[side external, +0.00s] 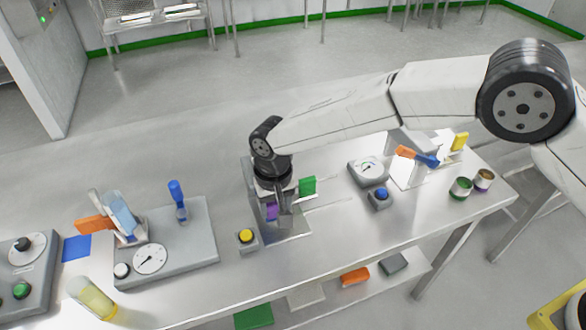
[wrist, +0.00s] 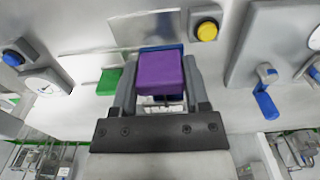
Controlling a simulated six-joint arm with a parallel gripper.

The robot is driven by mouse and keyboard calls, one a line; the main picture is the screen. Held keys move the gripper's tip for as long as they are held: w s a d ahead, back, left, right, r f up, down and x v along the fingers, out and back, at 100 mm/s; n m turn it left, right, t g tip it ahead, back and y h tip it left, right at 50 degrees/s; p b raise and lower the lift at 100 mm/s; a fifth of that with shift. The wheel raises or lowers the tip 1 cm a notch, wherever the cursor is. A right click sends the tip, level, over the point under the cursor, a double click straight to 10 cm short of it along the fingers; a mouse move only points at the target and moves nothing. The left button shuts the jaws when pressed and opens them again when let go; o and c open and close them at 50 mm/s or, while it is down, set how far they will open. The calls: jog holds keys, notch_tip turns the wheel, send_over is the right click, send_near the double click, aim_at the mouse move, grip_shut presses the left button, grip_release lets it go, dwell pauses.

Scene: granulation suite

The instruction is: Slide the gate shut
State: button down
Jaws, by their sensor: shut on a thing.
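My gripper (side external: 281,212) is pointed down at the middle of the bench, beside a grey upright frame. In the wrist view its fingers (wrist: 158,78) are shut on a purple block (wrist: 161,72), one finger on each side. The purple block also shows in the side view (side external: 271,211), partly hidden by the fingers. A blue part shows behind and below it in the wrist view. I cannot tell for sure whether the purple block is the gate's handle; no other gate is clear. The block's lower end is hidden.
A green block (side external: 307,186) stands close right of my gripper. A yellow button (side external: 246,237) is at the front left. A blue button (side external: 379,197) and gauge (side external: 368,170) are to the right. A grey panel with a blue lever (side external: 177,199) is to the left.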

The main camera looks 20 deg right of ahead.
jog(key=shift+d, duration=1.35)
jog(key=shift+c, duration=0.4)
grip_release()
jog(key=shift+d, duration=0.1)
notch_tip(320, 180, up, 8)
